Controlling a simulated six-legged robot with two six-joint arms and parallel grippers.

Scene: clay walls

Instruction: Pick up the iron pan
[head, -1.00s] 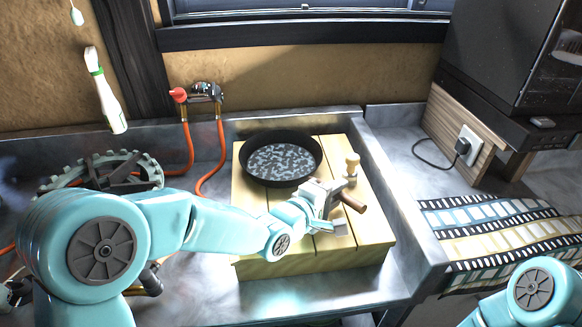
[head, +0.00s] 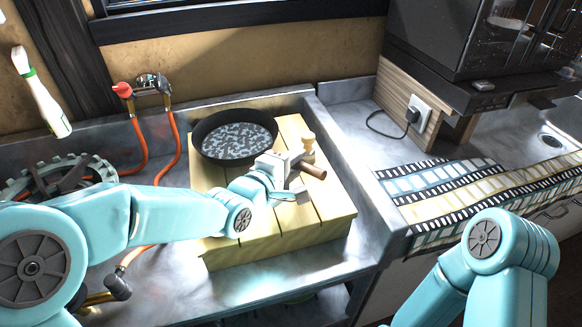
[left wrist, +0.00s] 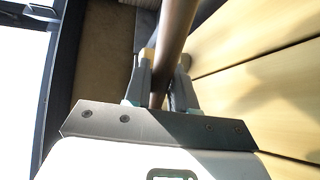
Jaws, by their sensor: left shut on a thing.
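The black iron pan (head: 237,137), with a grey mottled inside, is at the back left of a pale wooden board (head: 225,250). Its brown handle (head: 315,170) points toward the front right. My left gripper (head: 292,178) is shut on the handle, hiding the part between its end and the pan. In the left wrist view the brown handle (left wrist: 175,35) runs between the two fingers of my left gripper (left wrist: 163,75). I cannot tell whether the pan is clear of the board. My right arm shows at lower right, but its gripper is outside the view.
A pale wooden knobbed object (head: 308,141) stands close behind the handle. A red-hosed valve (head: 150,88) and a toothed ring (head: 60,178) are at left. A film-strip mat (head: 460,195) lies on the right counter. A dark appliance (head: 465,45) stands behind it.

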